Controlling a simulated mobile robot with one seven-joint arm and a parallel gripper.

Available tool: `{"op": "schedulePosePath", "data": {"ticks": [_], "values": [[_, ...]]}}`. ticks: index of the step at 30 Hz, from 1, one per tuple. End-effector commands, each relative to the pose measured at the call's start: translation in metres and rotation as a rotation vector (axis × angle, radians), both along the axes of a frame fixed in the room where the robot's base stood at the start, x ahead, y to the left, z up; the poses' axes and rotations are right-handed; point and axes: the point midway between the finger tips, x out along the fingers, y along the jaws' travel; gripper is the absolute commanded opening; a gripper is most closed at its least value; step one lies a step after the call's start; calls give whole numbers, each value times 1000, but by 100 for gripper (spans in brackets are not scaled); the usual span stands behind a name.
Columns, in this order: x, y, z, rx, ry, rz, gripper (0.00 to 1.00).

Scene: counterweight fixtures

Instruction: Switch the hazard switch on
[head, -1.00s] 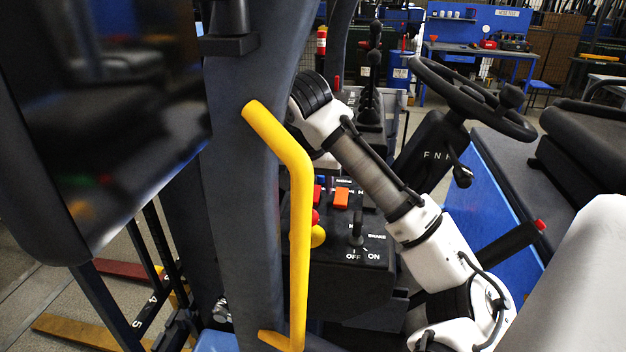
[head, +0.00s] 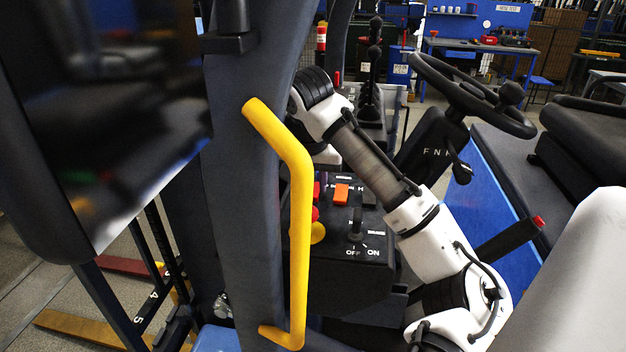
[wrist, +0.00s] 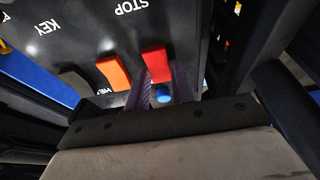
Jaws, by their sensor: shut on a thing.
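The hazard label cannot be read, so I cannot tell by lettering which control is the hazard switch. In the head view the orange rocker (head: 341,193) shows on the dark control panel (head: 345,275); my fingers are mostly hidden behind the post and handrail.
A yellow handrail (head: 300,220) and dark post (head: 245,190) stand in front of the panel. A black lever (head: 356,229) by the OFF and ON marks rises right of them. The steering wheel (head: 445,97) and black joystick levers (head: 374,60) are beyond my arm.

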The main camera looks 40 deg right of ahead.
Motion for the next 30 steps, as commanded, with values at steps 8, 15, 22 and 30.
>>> {"op": "schedulePosePath", "data": {"ticks": [8, 15, 22, 30], "values": [[5, -6, 0, 172, 153, -2, 1], [6, -7, -1, 241, 206, 0, 1], [6, -7, -1, 244, 208, 0, 1], [6, -7, -1, 244, 207, 0, 45]]}}
